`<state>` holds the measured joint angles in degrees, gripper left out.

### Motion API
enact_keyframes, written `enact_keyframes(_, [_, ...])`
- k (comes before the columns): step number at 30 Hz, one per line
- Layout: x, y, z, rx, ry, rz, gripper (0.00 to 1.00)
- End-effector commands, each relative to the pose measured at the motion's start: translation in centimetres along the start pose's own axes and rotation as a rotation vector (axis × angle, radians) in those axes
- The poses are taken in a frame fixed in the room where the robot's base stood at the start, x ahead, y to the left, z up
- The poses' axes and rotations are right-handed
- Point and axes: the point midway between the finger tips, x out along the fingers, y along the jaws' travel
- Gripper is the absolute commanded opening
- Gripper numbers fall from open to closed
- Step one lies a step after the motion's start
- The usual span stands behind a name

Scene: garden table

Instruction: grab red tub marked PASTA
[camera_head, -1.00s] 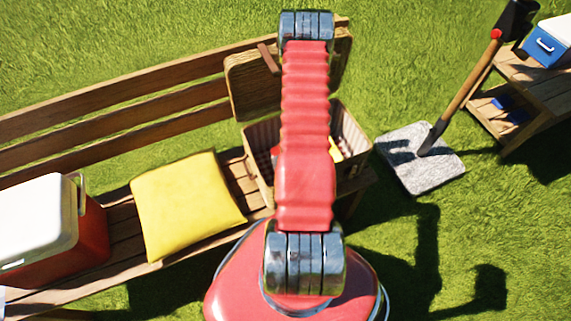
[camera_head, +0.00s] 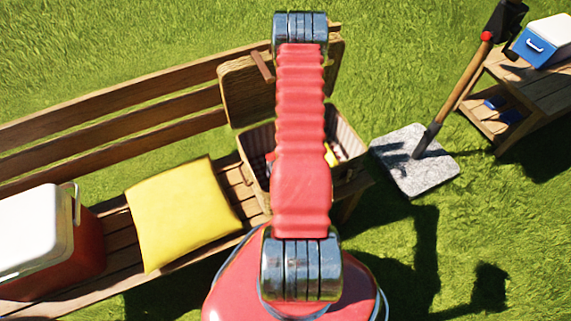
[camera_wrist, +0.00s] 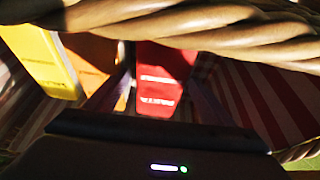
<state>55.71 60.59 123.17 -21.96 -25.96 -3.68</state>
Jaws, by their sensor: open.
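In the wrist view the red tub (camera_wrist: 160,82) stands inside the wicker basket, with pale lettering on its face that is blurred but looks like PASTA. My gripper (camera_wrist: 157,88) is open, its dark fingers reaching toward the red tub, one on each side of the picture's middle. I cannot tell how far they reach along the tub. In the head view the basket (camera_head: 350,142) sits open on the bench, and my arm hides its middle and my gripper.
A yellow tub (camera_wrist: 42,55) and an orange tub (camera_wrist: 95,62) stand left of the red one. The thick basket rim (camera_wrist: 200,22) crosses the top of the wrist view. The yellow cushion (camera_head: 183,213) and red cooler (camera_head: 85,245) lie on the bench (camera_head: 110,110).

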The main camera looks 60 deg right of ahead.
Motion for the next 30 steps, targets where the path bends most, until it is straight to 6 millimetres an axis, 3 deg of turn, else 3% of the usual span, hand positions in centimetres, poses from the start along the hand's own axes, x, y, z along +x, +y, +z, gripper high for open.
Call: enact_keyframes(30, [-11.3,-0.1,0.0,-0.001,0.000,0.000,0.76])
